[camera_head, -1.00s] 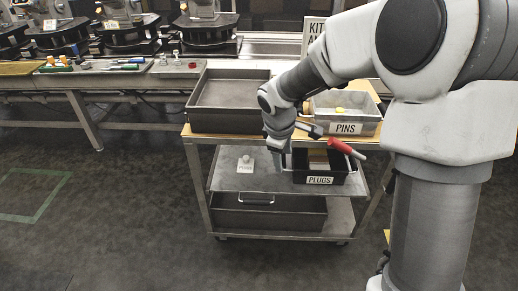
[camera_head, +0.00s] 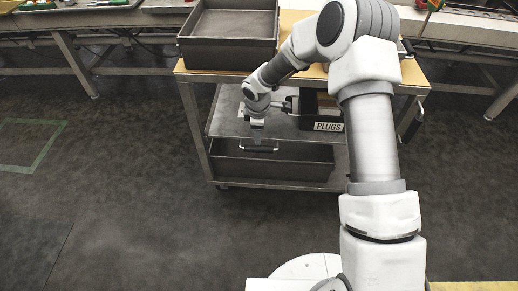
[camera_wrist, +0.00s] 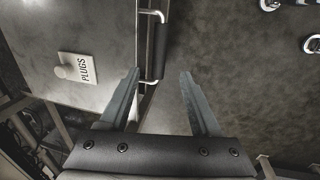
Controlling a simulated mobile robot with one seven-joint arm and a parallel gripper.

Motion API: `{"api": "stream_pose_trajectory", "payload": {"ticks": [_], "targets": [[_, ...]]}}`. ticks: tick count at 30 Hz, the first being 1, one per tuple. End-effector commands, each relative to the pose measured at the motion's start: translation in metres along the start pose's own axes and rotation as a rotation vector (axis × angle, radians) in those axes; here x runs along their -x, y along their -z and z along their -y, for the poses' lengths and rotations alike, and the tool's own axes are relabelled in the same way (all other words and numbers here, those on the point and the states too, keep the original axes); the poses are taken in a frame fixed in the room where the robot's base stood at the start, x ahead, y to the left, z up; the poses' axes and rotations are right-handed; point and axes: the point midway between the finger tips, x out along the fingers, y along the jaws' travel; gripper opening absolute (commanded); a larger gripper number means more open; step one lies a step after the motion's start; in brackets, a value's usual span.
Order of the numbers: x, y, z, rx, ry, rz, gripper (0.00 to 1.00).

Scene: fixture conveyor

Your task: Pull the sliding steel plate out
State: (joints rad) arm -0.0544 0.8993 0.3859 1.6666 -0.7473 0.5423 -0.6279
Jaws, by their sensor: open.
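The sliding steel plate (camera_head: 228,123) is the grey middle shelf of the cart, and its surface fills the upper left of the wrist view (camera_wrist: 105,35). A bar handle (camera_wrist: 161,45) runs along the plate's front edge; it also shows in the head view (camera_head: 259,149). My gripper (camera_wrist: 160,73) is open and empty, pointing down near that edge. The near end of the handle appears between the fingertips in the wrist view; I cannot tell the height gap. In the head view my gripper (camera_head: 257,128) is just above the handle, and my arm hides part of the plate.
A black PLUGS bin (camera_head: 328,126) is right of my gripper. A grey tray (camera_head: 230,38) sits on the cart top, and a dark bin (camera_head: 290,165) lies below the plate. The floor in front is clear.

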Motion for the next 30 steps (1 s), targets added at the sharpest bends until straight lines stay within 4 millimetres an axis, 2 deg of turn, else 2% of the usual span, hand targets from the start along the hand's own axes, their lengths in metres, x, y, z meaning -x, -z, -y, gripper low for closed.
{"api": "stream_pose_trajectory", "payload": {"ticks": [1, 6, 13, 18, 28, 30], "targets": [[-0.017, 0.000, 0.002, 0.000, 0.002, 0.000, 0.64], [-0.053, 0.001, 0.002, 0.001, 0.002, 0.000, 0.64], [-0.092, 0.001, 0.001, 0.000, 0.000, 0.000, 0.64], [-0.105, 0.001, 0.000, -0.001, -0.001, -0.001, 0.64], [-0.107, 0.000, 0.000, 0.000, -0.001, -0.001, 0.64], [-0.107, 0.000, 0.000, 0.000, -0.001, -0.001, 0.54]]}}
